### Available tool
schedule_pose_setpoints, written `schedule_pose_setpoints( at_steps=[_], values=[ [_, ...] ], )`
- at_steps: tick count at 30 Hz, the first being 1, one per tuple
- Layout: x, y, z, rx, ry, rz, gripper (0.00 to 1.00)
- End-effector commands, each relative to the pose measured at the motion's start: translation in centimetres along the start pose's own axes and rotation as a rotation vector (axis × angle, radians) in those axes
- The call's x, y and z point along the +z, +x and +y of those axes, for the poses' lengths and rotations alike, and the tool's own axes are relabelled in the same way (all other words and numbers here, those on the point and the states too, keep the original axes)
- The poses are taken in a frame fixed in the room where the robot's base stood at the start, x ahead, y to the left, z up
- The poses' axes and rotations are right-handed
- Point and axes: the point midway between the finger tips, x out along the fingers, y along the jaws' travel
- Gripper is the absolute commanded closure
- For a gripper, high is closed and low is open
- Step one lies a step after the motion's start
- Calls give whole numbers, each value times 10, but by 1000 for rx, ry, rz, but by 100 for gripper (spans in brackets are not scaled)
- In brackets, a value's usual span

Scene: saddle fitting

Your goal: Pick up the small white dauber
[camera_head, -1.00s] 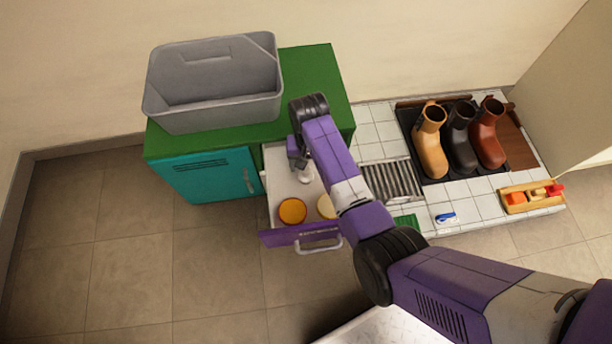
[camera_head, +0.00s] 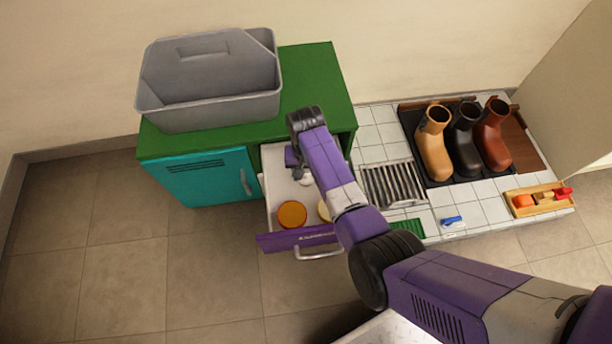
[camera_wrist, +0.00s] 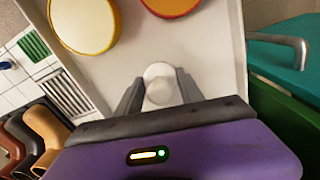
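The small white dauber (camera_wrist: 158,72) stands in the open drawer, a pale round shape between my two fingers in the wrist view. My gripper (camera_wrist: 160,84) is low over the drawer floor, with one dark finger on each side of the dauber. The fingers are very near its sides; I cannot tell whether they touch it. In the head view my wrist and arm hide much of the gripper, and a small whitish piece (camera_head: 306,180) shows beside it.
The purple-fronted drawer (camera_head: 298,238) also holds an orange-lidded jar (camera_head: 292,214) and a cream-lidded jar (camera_wrist: 84,24). A grey bin (camera_head: 208,112) stands on the green cabinet top (camera_head: 315,80). Boots (camera_head: 434,145), a grate (camera_head: 393,184) and a wooden tray (camera_head: 538,200) are to the right.

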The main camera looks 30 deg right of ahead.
Motion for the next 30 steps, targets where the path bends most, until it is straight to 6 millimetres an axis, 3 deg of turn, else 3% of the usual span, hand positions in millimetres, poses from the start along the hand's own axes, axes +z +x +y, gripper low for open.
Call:
schedule_pose_setpoints(
  at_steps=[1,5,6,14,20,30],
  values=[
    [0,0,0,0,0,0,69],
    [0,0,0,0,0,0,95],
    [0,0,0,0,0,0,96],
    [0,-2,0,0,0,1,96],
    [0,-19,0,0,0,1,96],
    [-1,-88,0,0,1,3,96]
  ],
)
